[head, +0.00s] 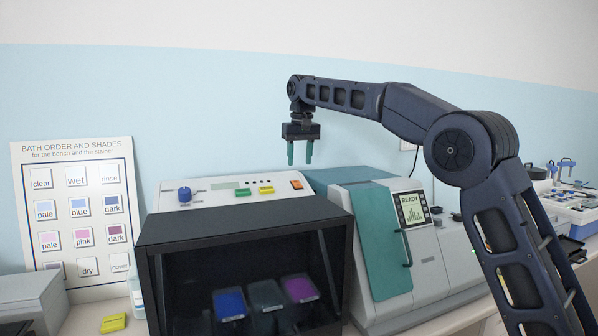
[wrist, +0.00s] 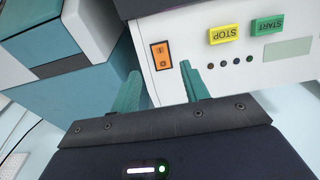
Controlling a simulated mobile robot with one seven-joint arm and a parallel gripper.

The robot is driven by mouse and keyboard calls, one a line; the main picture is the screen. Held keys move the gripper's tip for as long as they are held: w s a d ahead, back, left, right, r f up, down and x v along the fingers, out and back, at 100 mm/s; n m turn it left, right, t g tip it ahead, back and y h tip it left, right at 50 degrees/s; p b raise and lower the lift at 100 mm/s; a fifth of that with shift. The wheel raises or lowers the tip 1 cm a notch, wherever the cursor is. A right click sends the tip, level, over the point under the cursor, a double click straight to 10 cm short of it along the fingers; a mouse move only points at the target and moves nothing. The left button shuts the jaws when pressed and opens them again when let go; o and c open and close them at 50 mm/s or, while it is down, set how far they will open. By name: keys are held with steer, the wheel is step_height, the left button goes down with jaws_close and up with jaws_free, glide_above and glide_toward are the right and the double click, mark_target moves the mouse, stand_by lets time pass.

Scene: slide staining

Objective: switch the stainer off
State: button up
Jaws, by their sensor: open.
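The stainer (head: 160,250) is a black-hooded machine with a pale control panel on top, at the centre of the head view. An orange rocker switch (head: 297,184) sits at the panel's right end. In the wrist view the rocker switch (wrist: 160,56) lies just beyond the fingertips, between them in the picture. I cannot tell which side is pressed. My gripper (head: 300,154) is open and empty, pointing down above the switch end of the panel, apart from it. Its teal fingers also show in the wrist view (wrist: 160,72).
A yellow STOP button (wrist: 223,34) and a green START button (wrist: 266,26) sit beside the switch. A blue knob (head: 184,194) is at the panel's left. A teal and grey machine (head: 375,240) reading READY stands close on the right. A bath chart (head: 78,215) stands left.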

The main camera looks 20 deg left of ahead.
steer(key=shift+s+d+r, duration=0.1)
steer(key=shift+r, duration=0.85)
steer(key=shift+s+d+r, duration=0.1)
steer(key=shift+r, duration=0.85)
steer(key=w+d+r+m, duration=0.1)
steer(key=w+d, duration=0.2)
steer(key=d, duration=0.7)
steer(key=w+d+m, duration=0.1)
steer(key=w+d, duration=0.1)
steer(key=d, duration=0.8)
steer(key=s+d+f+m+t, duration=0.1)
steer(key=s+d+f+m, duration=0.1)
steer(key=d, duration=1.6)
steer(key=s+d+f+m+t, duration=0.1)
steer(key=s+d+f+m, duration=0.1)
steer(key=s+d+f, duration=0.9)
steer(key=s+d+f+m+t+h, duration=0.1)
steer(key=s+d+f+m, duration=0.2)
steer(key=s+d+f, duration=0.9)
steer(key=d, duration=0.4)
steer(key=shift+f, duration=0.35)
steer(key=shift+s, duration=0.1)
